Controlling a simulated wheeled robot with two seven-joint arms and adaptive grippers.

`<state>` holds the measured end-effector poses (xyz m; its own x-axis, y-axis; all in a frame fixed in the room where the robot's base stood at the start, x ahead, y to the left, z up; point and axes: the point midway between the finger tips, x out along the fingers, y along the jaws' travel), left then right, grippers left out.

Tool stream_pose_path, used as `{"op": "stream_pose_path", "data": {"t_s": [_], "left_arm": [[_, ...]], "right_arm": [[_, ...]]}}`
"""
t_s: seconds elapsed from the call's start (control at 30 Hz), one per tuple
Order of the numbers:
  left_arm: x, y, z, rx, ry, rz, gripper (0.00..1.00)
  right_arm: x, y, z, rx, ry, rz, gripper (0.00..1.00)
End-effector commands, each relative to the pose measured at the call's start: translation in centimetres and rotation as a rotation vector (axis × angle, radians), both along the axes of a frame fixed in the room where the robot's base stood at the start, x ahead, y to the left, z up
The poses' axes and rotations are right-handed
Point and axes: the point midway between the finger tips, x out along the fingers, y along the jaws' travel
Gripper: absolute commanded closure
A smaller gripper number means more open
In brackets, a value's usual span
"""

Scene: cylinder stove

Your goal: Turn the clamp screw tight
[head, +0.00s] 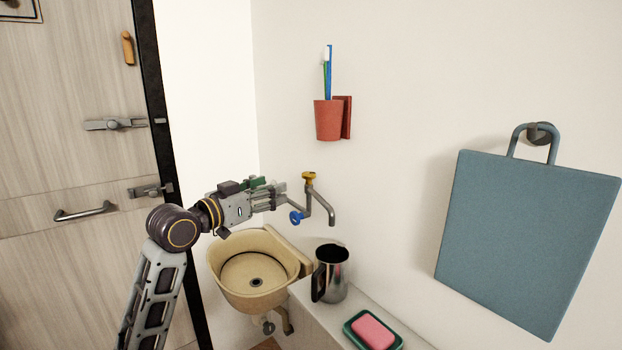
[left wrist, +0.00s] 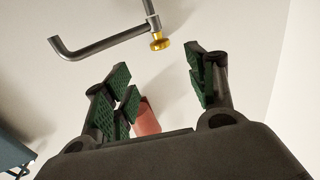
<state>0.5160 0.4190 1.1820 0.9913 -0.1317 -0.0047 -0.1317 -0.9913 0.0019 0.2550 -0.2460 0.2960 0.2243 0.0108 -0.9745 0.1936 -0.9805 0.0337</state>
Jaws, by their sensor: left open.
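I see no clamp or clamp screw in either view. A wall tap with a grey bent spout (head: 326,207) has a yellow knob (head: 308,177) on top and a blue knob (head: 296,216) lower down. My left gripper (head: 281,193) is just left of the tap in the head view, above the basin. In the left wrist view my left gripper (left wrist: 160,84) is open, its green-padded fingers wide apart with nothing between them. The yellow knob (left wrist: 159,41) and the spout (left wrist: 92,44) show beyond the fingertips there. My right gripper is not in view.
A beige basin (head: 297,250) is below the gripper. A metal jug (head: 333,272) and pink soap (head: 373,332) stand on the ledge right of it. A red toothbrush cup (head: 328,121) and a blue board (head: 530,235) hang on the wall. A door (head: 70,165) is left.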

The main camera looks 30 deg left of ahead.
Motion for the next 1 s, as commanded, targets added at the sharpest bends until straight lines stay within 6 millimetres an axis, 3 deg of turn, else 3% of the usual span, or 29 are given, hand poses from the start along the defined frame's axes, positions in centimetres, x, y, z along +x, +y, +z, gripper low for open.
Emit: {"op": "stream_pose_path", "data": {"t_s": [0.57,1.0], "left_arm": [[0.2,-0.1,0.2,0.001,-0.005,0.004,0.43],[3.8,-0.5,0.2,0.0,-0.005,0.004,0.43]], "right_arm": [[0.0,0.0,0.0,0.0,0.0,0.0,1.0],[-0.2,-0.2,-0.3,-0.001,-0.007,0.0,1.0]]}}
